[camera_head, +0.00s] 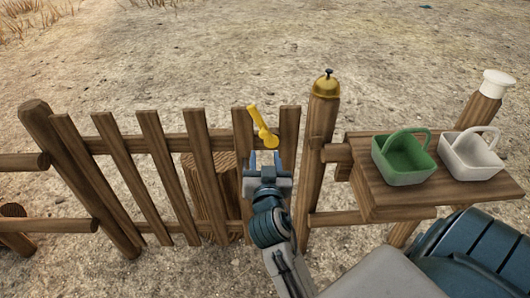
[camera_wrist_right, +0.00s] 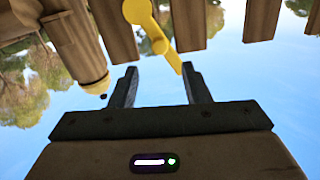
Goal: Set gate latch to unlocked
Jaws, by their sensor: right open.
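The wooden gate (camera_head: 170,160) stands across the middle of the head view. Its yellow latch (camera_head: 262,127) is on the right part of the gate, tilted, with its narrow end up and to the left. The latch also shows in the right wrist view (camera_wrist_right: 152,30), ahead of the fingers. My right gripper (camera_head: 266,160) is open and empty, just in front of the latch on the near side. In the right wrist view one end of the latch reaches toward the gap between the fingertips (camera_wrist_right: 160,78); whether it touches is unclear. My left gripper is not in view.
A post with a brass bell (camera_head: 326,85) stands right of the latch. A wooden shelf (camera_head: 378,200) holds a green basket (camera_head: 404,157) and a white basket (camera_head: 470,155). A white-capped post (camera_head: 487,95) is behind. A stump (camera_head: 208,185) stands beyond the gate. Bare ground lies behind.

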